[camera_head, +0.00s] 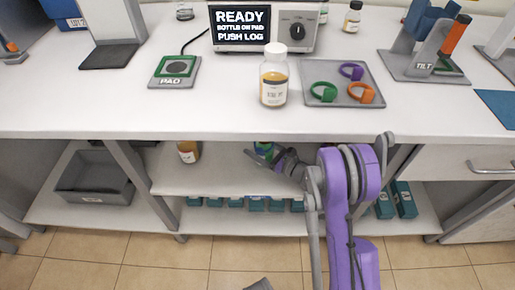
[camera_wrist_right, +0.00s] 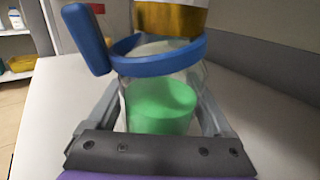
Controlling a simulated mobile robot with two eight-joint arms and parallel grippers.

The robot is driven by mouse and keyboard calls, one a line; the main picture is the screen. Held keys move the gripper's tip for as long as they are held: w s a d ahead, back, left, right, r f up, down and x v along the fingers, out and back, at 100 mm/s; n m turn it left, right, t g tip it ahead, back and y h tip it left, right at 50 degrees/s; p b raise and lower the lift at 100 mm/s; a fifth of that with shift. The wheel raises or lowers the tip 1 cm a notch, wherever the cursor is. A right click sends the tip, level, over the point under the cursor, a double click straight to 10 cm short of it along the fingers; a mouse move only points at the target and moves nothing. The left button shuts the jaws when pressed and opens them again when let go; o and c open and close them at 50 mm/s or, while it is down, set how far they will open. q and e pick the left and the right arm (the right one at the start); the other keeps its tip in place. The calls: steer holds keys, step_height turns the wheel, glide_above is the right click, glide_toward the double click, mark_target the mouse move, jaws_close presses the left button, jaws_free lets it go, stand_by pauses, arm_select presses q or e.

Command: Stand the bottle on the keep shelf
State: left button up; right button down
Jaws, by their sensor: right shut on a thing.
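My right gripper (camera_head: 262,157) reaches under the bench top, over the upper shelf (camera_head: 215,178). It is shut on a clear bottle (camera_wrist_right: 190,75) with a green lower part, an amber band above and a blue ring (camera_wrist_right: 165,62) around it. In the head view only a small green and blue part of that bottle (camera_head: 264,144) shows below the bench edge. The bottle looks roughly upright in the wrist view. I cannot tell whether its base touches the shelf. No label naming the keep shelf is readable.
An amber bottle (camera_head: 188,152) stands on the same shelf to the left. Teal boxes (camera_head: 256,204) line the level below, and a grey bin (camera_head: 95,178) is at left. On the bench are a white-capped bottle (camera_head: 273,85), a ring tray (camera_head: 342,99), and the pad (camera_head: 174,82).

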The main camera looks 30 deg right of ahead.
mark_target(272, 156)
steer(key=shift+f, duration=0.1)
steer(key=shift+f, duration=0.15)
jaws_free()
steer(key=shift+s+d+r, duration=0.1)
steer(key=shift+s+r, duration=0.05)
steer(key=shift+r, duration=0.05)
steer(key=p+v, duration=0.1)
steer(key=v, duration=1)
steer(key=shift+s+d+f+p, duration=0.1)
steer(key=shift+s+p, duration=0.2)
steer(key=shift+p, duration=0.05)
